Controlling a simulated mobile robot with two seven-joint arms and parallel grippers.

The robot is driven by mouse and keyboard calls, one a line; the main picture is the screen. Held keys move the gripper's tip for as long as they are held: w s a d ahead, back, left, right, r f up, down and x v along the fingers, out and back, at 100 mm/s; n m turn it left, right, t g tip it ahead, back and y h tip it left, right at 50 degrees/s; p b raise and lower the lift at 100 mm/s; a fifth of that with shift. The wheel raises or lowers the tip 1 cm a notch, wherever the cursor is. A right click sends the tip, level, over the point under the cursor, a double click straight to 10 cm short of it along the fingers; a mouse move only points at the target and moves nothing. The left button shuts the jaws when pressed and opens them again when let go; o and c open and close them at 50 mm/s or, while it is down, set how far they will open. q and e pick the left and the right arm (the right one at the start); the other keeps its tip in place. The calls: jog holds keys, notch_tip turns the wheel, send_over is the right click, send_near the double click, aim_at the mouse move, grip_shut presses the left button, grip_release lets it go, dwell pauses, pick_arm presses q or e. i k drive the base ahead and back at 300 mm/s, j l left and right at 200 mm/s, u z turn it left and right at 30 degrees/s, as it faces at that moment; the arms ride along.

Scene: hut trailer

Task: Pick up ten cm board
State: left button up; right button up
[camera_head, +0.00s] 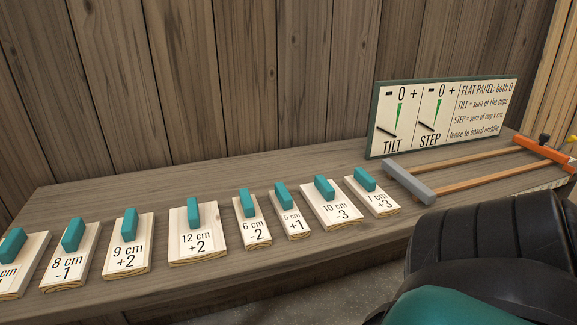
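The ten cm board (333,211) lies flat on the wooden bench, right of the middle of the head view. It is pale wood, marked "10 cm" and "-3", with an upright teal block handle (324,188) at its back end. It is between the narrow "5 cm +1" board (292,225) on its left and a narrow board marked "+3" (374,199) on its right. Small gaps separate it from both. Nothing covers it. Neither of my grippers shows in this view.
Similar boards, such as the "12 cm +2" board (198,245), line the bench (230,173) to the left. A sign with TILT and STEP dials (440,117) stands behind. A clamp-like frame with wooden bars (475,160) lies at right. A black ribbed form (500,235) fills the lower right.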

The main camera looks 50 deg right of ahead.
aim_at(333, 208)
jog(key=z, duration=2)
